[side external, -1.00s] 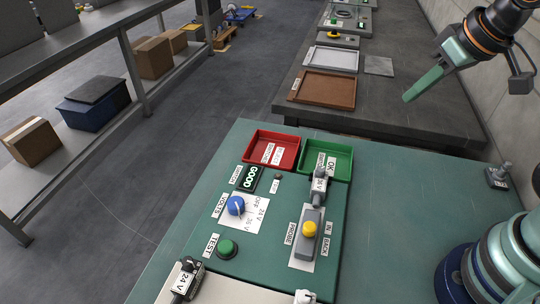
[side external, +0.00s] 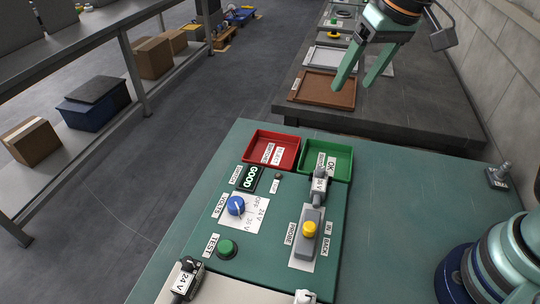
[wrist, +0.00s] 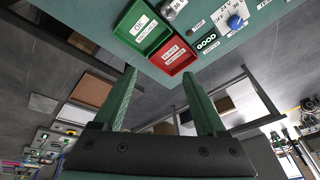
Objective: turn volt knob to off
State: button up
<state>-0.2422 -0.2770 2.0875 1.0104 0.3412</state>
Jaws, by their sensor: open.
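The blue volt knob (side external: 236,205) sits on a white label marked OFF, 24 V and 36 V, on the green panel. It also shows near the top right of the wrist view (wrist: 236,22). It has a white pointer mark; I cannot tell for certain which marking it points to. My gripper (side external: 352,86) is open and empty, high in the air beyond the far edge of the green bench, well apart from the knob. In the wrist view my gripper (wrist: 160,73) shows two green fingers spread with nothing between them.
A red tray (side external: 248,152) and a green tray (side external: 346,176) stand at the panel's far end. A grey probe holder with a yellow top (side external: 309,229), a green test button (side external: 227,249) and a GOOD display (side external: 249,178) surround the knob.

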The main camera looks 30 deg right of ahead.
jog(key=w+a+f+m+g, duration=0.1)
jog(key=w+a+f, duration=0.1)
jog(key=a, duration=0.4)
jog(key=w+a+f+g, duration=0.1)
jog(key=w+a+f, duration=0.1)
jog(key=a, duration=0.4)
jog(key=m+g, duration=0.1)
send_over(236, 201)
notch_tip(236, 201, down, 7)
jog(key=shift+h, duration=0.4)
notch_tip(236, 201, down, 11)
jog(key=shift+a+f, duration=0.1)
grip_shut()
